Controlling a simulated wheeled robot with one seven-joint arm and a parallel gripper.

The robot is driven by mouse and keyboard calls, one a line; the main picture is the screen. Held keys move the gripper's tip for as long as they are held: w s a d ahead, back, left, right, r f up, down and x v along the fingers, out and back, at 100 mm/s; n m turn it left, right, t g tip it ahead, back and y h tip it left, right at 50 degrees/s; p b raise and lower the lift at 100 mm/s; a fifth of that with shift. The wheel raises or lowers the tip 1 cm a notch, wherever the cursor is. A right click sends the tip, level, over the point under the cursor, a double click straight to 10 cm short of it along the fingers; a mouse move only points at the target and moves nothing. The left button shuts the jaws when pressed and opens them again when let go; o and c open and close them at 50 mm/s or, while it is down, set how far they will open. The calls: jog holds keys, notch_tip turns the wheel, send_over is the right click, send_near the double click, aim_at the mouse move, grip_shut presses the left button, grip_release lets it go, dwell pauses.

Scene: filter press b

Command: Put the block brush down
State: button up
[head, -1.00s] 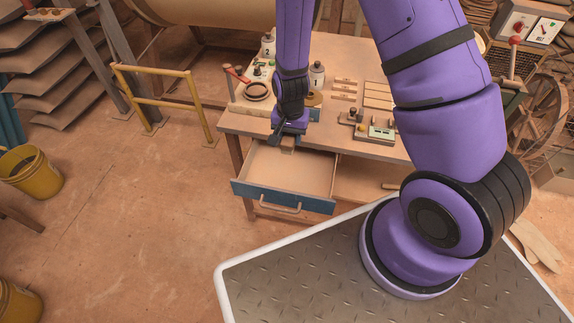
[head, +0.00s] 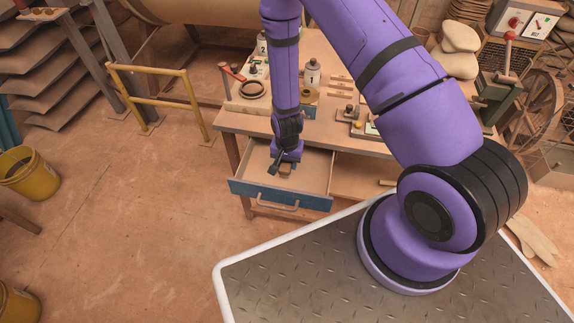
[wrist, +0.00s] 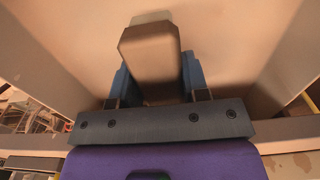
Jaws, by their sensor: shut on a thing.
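The block brush (wrist: 150,58) shows in the wrist view as a brown block with a paler end, held between the blue fingers of my gripper (wrist: 158,84). In the head view my gripper (head: 282,166) points down into the open drawer (head: 312,180), and a small part of the brush (head: 287,168) shows beside it. My gripper is shut on the brush. The drawer is pulled out from the workbench and has a blue front with a pale handle. I cannot tell whether the brush touches the drawer floor.
The workbench top (head: 318,118) behind the drawer holds a bottle (head: 312,72), a dark ring (head: 252,89), wooden pieces and small devices. The drawer's right part is bare. A yellow rail (head: 155,85) stands to the left, with open floor in front.

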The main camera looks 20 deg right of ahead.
jog(key=shift+f, duration=1.1)
jog(key=o, duration=1.1)
jog(key=shift+f, duration=0.1)
